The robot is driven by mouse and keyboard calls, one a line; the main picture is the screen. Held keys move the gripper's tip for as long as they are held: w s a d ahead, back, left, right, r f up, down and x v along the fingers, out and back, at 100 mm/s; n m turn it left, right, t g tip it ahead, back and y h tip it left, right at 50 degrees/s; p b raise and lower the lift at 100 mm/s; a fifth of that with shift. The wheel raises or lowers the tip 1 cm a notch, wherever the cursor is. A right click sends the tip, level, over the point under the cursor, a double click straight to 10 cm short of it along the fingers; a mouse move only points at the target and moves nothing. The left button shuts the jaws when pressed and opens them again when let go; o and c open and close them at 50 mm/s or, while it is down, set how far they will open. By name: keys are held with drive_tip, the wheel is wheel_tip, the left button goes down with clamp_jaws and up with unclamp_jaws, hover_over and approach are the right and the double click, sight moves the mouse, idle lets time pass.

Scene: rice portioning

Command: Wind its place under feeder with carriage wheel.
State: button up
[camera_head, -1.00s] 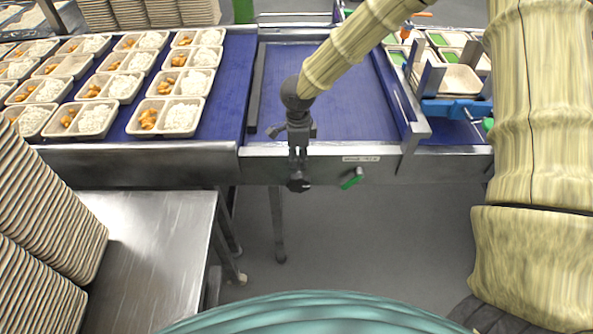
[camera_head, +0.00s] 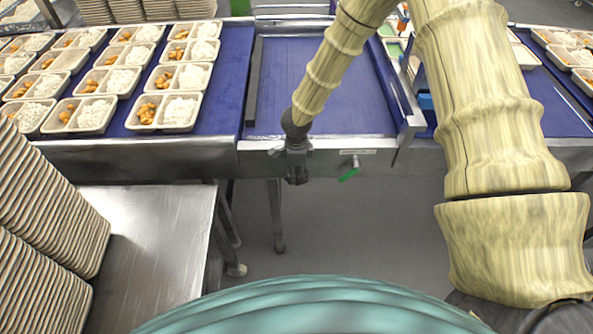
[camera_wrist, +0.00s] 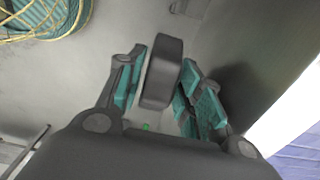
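The carriage wheel (camera_wrist: 162,72) is a dark, rounded, thick piece between the two fingers in the wrist view. My gripper (camera_wrist: 160,85) is open around it, with teal pads on either side. A narrow gap shows at the left pad; contact at the right pad cannot be told. In the head view my gripper (camera_head: 297,175) hangs at the front rail of the blue line and hides the wheel. The blue carriage part (camera_head: 425,101) shows only partly at the right, behind my arm. Which part is the feeder cannot be told.
Filled trays (camera_head: 165,112) stand on the blue belt at the left. Open floor lies below the rail.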

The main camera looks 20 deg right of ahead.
drive_tip(key=c, duration=0.7)
drive_tip(key=shift+a+f+g+h+p, duration=0.1)
drive_tip(key=shift+a+g+h+p, duration=0.15)
drive_tip(key=shift+h, duration=0.5)
drive_tip(key=shift+g+h+p, duration=0.15)
drive_tip(key=shift+h+p, duration=0.2)
drive_tip(key=shift+h, duration=0.4)
drive_tip(key=shift+c, duration=0.2)
drive_tip(key=o, duration=0.7)
drive_tip(key=shift+o, duration=0.2)
drive_tip(key=v, duration=1.2)
